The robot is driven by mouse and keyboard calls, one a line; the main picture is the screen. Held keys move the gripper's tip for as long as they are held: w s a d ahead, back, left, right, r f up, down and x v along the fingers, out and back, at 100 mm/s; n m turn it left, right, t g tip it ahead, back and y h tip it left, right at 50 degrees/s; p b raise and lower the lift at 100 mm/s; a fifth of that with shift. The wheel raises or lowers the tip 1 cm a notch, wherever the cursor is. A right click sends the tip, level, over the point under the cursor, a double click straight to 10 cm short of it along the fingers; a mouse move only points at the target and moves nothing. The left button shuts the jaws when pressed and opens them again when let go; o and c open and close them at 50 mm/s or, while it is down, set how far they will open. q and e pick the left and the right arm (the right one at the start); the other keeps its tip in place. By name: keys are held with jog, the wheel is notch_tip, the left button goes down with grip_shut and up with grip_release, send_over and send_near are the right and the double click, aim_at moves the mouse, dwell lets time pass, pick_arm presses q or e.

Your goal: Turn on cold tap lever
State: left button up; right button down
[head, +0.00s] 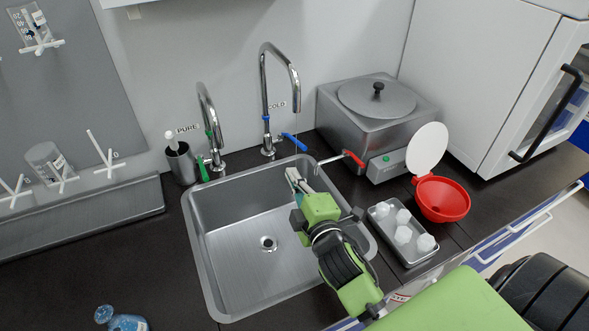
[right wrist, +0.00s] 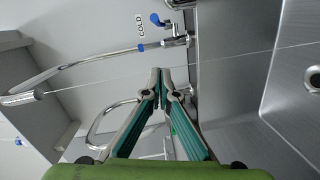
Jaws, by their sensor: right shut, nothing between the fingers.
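The cold tap (head: 266,90) is a tall chrome gooseneck behind the sink, beside a COLD label. Its blue lever (head: 294,142) sticks out to the right of the tap base. The lever (right wrist: 157,20) also shows at the top of the right wrist view. A thin pale line, like a fine water stream, runs from the spout (right wrist: 22,97). My right gripper (head: 291,176) is over the sink, in front of and below the lever and apart from it. Its fingertips (right wrist: 161,72) are together and empty. My left gripper is out of view.
The steel sink (head: 235,300) lies below. The PURE tap (head: 209,125) with a green lever stands left of the cold tap. A steel heated bath (head: 345,130) with a red-handled outlet, a red funnel (head: 443,199) and a tray of white bottles (head: 415,258) are on the right.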

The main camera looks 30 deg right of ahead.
aim_at(298, 145)
pick_arm(q)
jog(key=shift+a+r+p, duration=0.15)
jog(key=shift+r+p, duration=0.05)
jog(key=shift+p, duration=0.65)
pick_arm(e)
jog(key=w+d, duration=0.5)
jog(key=w, duration=0.4)
jog(key=shift+w+d+f+h, duration=0.2)
jog(key=shift+f+h, duration=0.1)
jog(key=shift+f, duration=0.15)
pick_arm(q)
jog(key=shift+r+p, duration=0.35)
pick_arm(e)
jog(key=shift+s+d, duration=0.1)
jog(key=shift+d, duration=0.75)
